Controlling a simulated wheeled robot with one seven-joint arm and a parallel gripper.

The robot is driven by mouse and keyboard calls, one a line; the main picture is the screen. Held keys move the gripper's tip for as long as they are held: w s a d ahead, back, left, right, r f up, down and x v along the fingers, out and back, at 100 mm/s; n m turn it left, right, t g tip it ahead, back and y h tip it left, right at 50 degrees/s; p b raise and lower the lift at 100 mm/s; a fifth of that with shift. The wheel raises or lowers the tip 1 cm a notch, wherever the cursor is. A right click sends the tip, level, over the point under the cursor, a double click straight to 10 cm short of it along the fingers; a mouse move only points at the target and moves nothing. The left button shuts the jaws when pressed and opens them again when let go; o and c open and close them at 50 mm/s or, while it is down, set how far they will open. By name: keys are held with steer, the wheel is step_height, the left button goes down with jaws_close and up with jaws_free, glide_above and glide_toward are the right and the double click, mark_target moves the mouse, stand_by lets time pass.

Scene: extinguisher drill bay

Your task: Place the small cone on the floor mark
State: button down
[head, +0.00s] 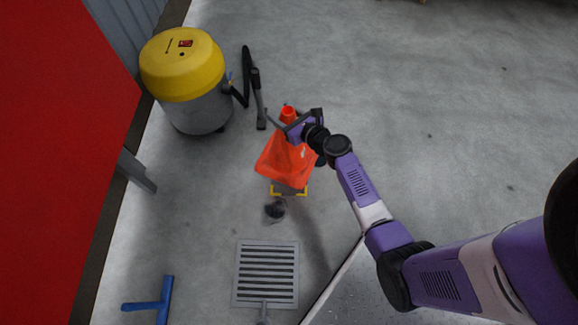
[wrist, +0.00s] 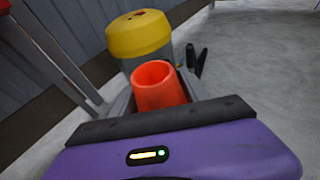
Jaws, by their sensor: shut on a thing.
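The small orange cone (head: 284,160) is in my gripper (head: 290,117), which is shut on it near its top. In the wrist view the cone's hollow orange tip (wrist: 162,84) rises beyond the purple gripper body. In the head view the cone looks roughly upright, with its wide part below the gripper. The floor mark (head: 274,192), with yellow corner pieces and a grey middle, shows just below the cone's lower edge. The cone hides part of the mark. I cannot tell whether the cone's base touches the floor.
A yellow-topped vacuum (head: 185,75) stands at upper left, its black hose and nozzle (head: 254,88) beside it. A small dark object (head: 275,209) lies below the mark. A floor drain (head: 267,272) and a blue tool (head: 165,298) are nearer. A red panel (head: 55,130) borders the left. The floor at right is clear.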

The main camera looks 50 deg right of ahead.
steer(key=shift+d+f, duration=0.25)
steer(key=shift+f, duration=0.15)
step_height(320, 180, down, 19)
steer(key=b, duration=1.5)
steer(key=shift+f, duration=0.2)
steer(key=shift+f+b, duration=0.2)
steer(key=shift+b, duration=0.15)
steer(key=c, duration=0.6)
jaws_free()
steer(key=shift+o, duration=0.2)
